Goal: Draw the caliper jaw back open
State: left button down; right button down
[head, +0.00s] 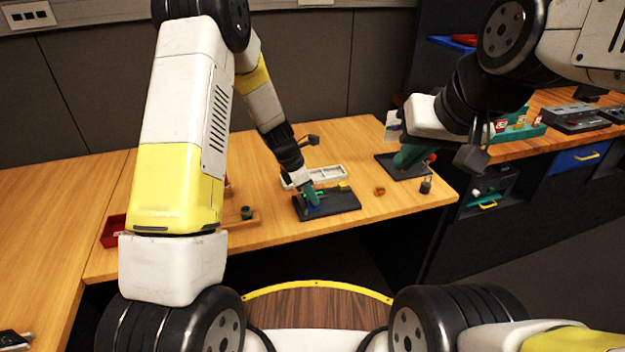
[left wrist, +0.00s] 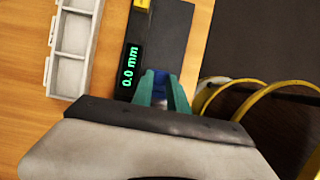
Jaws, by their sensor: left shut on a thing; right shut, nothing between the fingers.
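The caliper is on a dark base plate (head: 342,205) near the front edge of the wooden table. In the left wrist view its display (left wrist: 131,68) reads 0.0 mm in green. My left gripper (head: 313,201) has teal fingers and is shut on a blue piece (left wrist: 161,76) of the caliper, seen between the fingertips in the left wrist view. The blue piece is mostly hidden by the fingers. My right gripper (head: 405,160) is shut and empty, over another dark plate to the right.
A pale compartment tray (head: 327,174) lies just behind the caliper; it also shows in the left wrist view (left wrist: 70,62). A small orange-brown piece (head: 379,190) and a dark weight-like object (head: 425,187) are to the right. A red bin (head: 114,231) is at the left.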

aim_at(327, 204)
dwell(0.7)
pick_arm(q)
jog(key=d, duration=0.1)
jog(key=w+d, duration=0.1)
jog(key=d, duration=0.2)
jog(key=shift+w+d, duration=0.3)
jog(key=c, duration=1.3)
grip_release()
jog(key=shift+d, duration=0.1)
jog(key=shift+c, duration=0.2)
jog(key=shift+o, duration=0.2)
jog(key=w+v, duration=0.1)
jog(key=v, duration=0.6)
jog(key=shift+s+r, duration=0.35)
jog(key=shift+s, duration=0.2)
